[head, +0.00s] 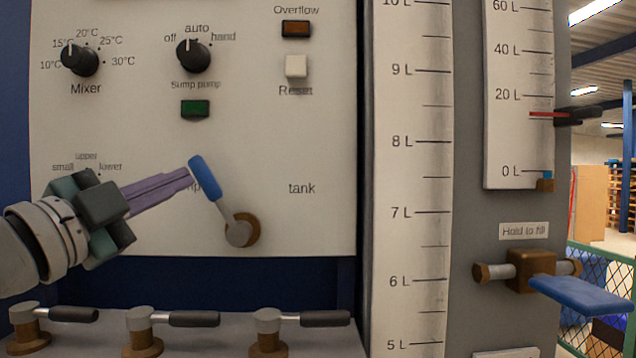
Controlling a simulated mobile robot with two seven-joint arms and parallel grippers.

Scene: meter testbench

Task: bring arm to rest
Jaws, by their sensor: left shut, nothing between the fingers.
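My left gripper (188,178) comes in from the left in the head view, in front of the white control panel (320,140). Its purple fingers are together with nothing between them. The fingertips are close to the blue grip of a lever (205,178); I cannot tell whether they touch it. The lever tilts up and left from its brass pivot (240,232), beside the word "tank". The gripper and lever hide part of the panel's lettering. My right gripper is not in view.
Above are the Mixer knob (80,59), the Sump pump knob (193,56), a green lamp (195,108) and a Reset button (296,66). Several black-handled valves (270,320) line the shelf below. A blue "Hold to fill" lever (582,296) juts out at right, beyond the litre scale (410,180).

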